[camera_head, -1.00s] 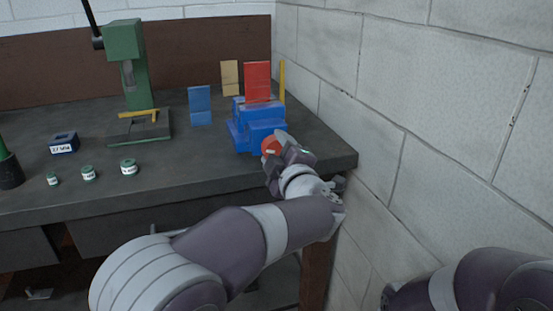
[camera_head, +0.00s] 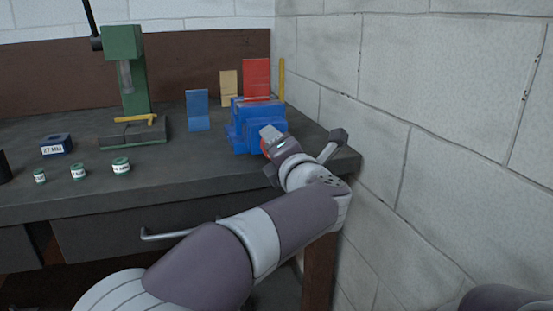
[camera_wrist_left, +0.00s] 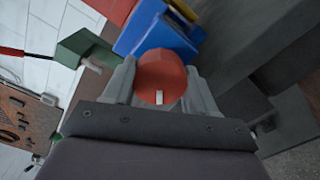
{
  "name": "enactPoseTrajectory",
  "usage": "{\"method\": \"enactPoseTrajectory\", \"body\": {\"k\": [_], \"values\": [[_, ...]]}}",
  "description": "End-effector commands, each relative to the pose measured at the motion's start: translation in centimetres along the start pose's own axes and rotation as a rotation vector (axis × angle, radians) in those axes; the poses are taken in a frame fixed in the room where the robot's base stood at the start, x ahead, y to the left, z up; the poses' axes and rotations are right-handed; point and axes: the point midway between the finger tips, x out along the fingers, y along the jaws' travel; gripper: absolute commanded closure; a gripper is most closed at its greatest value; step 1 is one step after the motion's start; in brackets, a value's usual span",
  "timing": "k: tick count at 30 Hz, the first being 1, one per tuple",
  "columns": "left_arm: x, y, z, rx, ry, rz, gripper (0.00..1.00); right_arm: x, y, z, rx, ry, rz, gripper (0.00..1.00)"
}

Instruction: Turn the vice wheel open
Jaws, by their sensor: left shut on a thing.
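The blue vice (camera_head: 254,117) stands on the bench near its right front corner. Its red-orange wheel (camera_head: 265,148) faces the front edge and is mostly hidden by my gripper in the head view. In the left wrist view the wheel (camera_wrist_left: 161,77) shows between the two fingers, with the blue vice body (camera_wrist_left: 150,30) behind it. My left gripper (camera_head: 268,153) is shut on the wheel, with a finger on each side of its rim. A small white mark shows near the wheel's lower edge in the wrist view. My right gripper is not in view.
A green press (camera_head: 127,80) stands left on the bench (camera_head: 200,165). Blue (camera_head: 198,109), tan (camera_head: 229,88) and red (camera_head: 256,76) upright pieces stand around the vice. Small tins (camera_head: 121,166) and a labelled blue block (camera_head: 56,146) lie left. A brick wall (camera_head: 430,120) is close on the right.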

Motion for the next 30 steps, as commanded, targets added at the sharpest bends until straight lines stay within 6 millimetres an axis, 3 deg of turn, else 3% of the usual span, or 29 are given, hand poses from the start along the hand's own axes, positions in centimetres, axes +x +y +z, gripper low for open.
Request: {"method": "enactPoseTrajectory", "body": {"k": [9, 17, 30], "values": [[0.1, -0.2, -0.1, -0.301, -0.004, 0.003, 0.73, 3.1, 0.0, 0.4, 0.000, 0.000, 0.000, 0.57], [0.1, 0.3, 0.0, -0.492, -0.006, 0.005, 0.73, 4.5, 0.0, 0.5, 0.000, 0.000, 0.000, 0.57], [0.0, 0.7, 0.2, -0.511, -0.007, 0.008, 0.73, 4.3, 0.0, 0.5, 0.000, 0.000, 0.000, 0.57]]}}
